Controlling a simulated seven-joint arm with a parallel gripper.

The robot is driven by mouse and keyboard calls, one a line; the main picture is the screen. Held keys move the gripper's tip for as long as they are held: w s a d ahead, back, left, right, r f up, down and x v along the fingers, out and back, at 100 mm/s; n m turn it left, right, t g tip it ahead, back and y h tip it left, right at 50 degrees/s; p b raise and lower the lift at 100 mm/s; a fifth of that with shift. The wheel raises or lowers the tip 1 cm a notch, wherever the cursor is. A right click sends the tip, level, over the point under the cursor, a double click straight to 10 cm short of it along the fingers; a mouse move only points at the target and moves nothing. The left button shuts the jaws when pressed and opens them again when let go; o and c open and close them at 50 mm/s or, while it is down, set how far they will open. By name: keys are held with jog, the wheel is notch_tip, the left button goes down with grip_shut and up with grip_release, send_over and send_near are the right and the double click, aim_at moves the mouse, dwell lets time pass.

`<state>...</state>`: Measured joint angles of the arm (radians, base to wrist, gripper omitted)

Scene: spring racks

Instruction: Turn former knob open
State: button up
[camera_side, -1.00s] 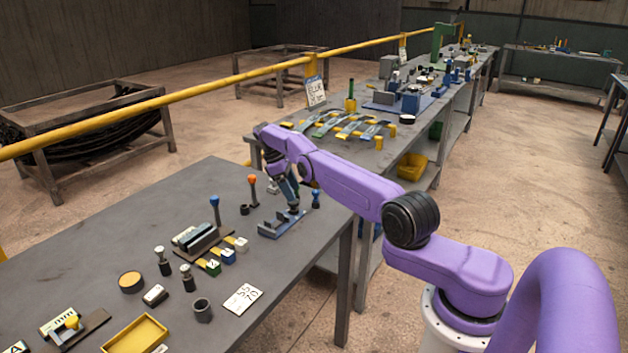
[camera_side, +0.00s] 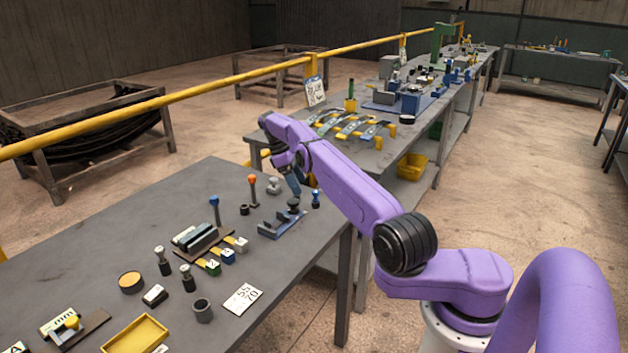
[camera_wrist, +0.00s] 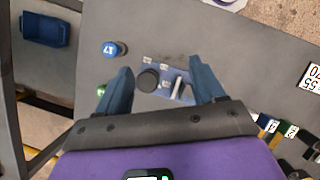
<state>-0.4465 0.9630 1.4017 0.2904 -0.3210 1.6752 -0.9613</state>
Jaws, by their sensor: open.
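The former is a blue fixture (camera_side: 279,226) near the right edge of the grey table, with a round black knob (camera_side: 293,204) at its far end. In the wrist view the black knob (camera_wrist: 148,80) and a light upright plate (camera_wrist: 178,87) on the former's blue base (camera_wrist: 160,93) show between my fingers. My gripper (camera_side: 294,185) is open and empty above the knob, apart from it. In the wrist view its two blue fingers (camera_wrist: 160,65) stand wide on either side of the former. I cannot tell the knob's turn angle.
A blue-topped knob (camera_wrist: 113,49) and a green one (camera_wrist: 101,90) stand close to the former. Levers with orange (camera_side: 252,180) and blue (camera_side: 214,199) balls stand to its left. Small labelled blocks (camera_side: 228,257) lie nearby.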

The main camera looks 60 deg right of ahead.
jog(key=s+a+r, duration=0.4)
jog(key=s, duration=0.4)
jog(key=shift+s+r, duration=0.3)
jog(key=shift+s, duration=0.05)
dwell(0.4)
notch_tip(320, 180, up, 4)
jog(key=t+y, duration=0.2)
jog(key=t, duration=0.2)
send_over(293, 201)
jog(key=shift+r, duration=0.1)
notch_tip(293, 201, down, 17)
jog(key=shift+f, duration=0.2)
dwell(0.6)
jog(key=c, duration=1)
